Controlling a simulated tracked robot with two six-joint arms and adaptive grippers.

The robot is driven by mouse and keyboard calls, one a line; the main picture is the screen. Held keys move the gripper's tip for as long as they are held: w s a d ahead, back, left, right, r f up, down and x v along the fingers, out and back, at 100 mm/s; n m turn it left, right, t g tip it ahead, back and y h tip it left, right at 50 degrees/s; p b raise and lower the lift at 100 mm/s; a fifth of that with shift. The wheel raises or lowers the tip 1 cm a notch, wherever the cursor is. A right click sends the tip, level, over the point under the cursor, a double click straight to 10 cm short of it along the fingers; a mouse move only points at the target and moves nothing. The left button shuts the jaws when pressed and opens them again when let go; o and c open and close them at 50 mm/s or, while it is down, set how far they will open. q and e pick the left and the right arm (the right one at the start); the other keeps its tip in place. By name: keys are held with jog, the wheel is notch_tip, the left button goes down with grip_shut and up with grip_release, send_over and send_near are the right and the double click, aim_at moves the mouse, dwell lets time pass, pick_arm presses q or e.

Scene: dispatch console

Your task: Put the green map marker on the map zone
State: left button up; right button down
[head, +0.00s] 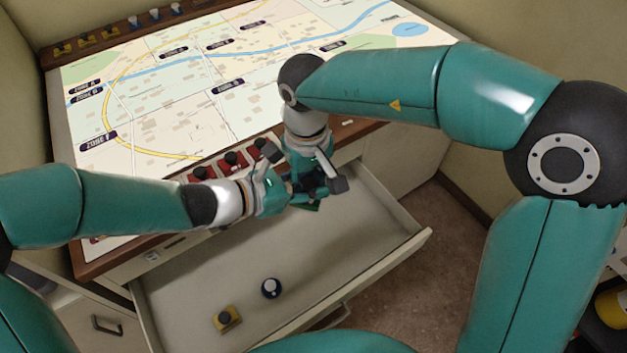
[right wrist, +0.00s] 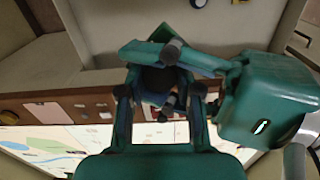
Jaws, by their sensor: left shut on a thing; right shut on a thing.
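The green map marker (head: 308,207) is held between my two grippers above the open drawer, mostly hidden by the fingers. Its green base also shows in the right wrist view (right wrist: 161,33). My left gripper (head: 294,190) reaches in from the left and is shut on the marker. My right gripper (head: 310,176) comes down from above and is shut on it too; in the right wrist view its fingers (right wrist: 160,95) close around the dark part. The map (head: 170,120) lies on the console behind, with several dark zone labels.
Red markers (head: 233,161) line the map's front edge, close to my grippers. Yellow markers (head: 85,41) and blue markers (head: 155,15) stand along the back edge.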

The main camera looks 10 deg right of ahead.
jog(key=c, duration=0.7)
grip_release()
jog(key=shift+r, duration=0.15)
